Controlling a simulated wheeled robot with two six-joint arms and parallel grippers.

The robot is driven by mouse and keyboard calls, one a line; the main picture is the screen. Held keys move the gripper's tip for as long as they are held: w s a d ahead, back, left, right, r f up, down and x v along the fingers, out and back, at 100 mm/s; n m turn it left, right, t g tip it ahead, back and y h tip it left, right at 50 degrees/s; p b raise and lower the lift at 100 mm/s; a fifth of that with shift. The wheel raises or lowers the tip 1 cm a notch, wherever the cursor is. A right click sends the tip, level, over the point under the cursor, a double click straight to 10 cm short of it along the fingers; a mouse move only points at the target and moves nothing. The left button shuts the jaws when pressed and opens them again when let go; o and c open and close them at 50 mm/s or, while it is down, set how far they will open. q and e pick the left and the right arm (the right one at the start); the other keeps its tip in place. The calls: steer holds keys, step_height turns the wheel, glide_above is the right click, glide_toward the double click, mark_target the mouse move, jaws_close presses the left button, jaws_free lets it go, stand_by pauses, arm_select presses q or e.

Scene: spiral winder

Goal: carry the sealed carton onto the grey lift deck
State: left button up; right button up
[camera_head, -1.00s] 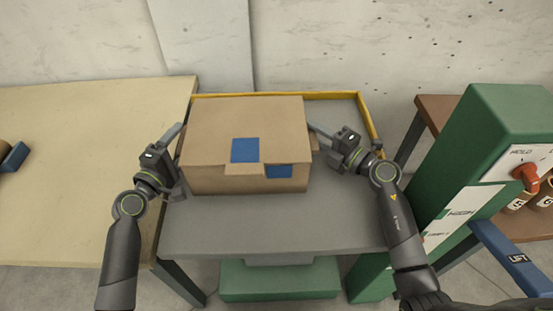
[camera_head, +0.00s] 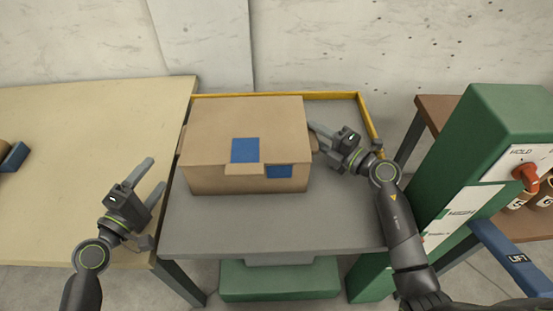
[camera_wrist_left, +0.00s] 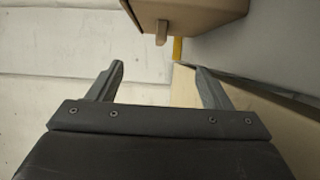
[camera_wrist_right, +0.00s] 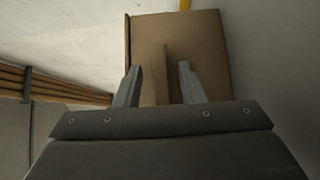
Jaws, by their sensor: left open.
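The sealed carton (camera_head: 245,130), brown with blue patches, sits flat on the grey lift deck (camera_head: 225,220), toward its back left. My left gripper (camera_head: 150,180) is open and empty, apart from the carton, over the edge of the wooden table at lower left. The left wrist view shows its spread fingers (camera_wrist_left: 160,85) with the carton (camera_wrist_left: 195,8) and a side tab beyond them. My right gripper (camera_head: 318,138) is at the carton's right side. In the right wrist view its fingers (camera_wrist_right: 158,80) stand either side of a carton tab (camera_wrist_right: 157,75); whether they touch it is unclear.
A yellow rim (camera_head: 330,96) edges the deck's back and right. The wooden table (camera_head: 70,200) adjoins the deck on the left. A green control post (camera_head: 470,150) with a red knob (camera_head: 526,176) and a blue lever marked LIFT (camera_head: 510,255) stand at right. The front deck is clear.

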steer(key=o, duration=0.8)
step_height(320, 180, up, 10)
steer(key=shift+r, duration=0.1)
stand_by(0.4)
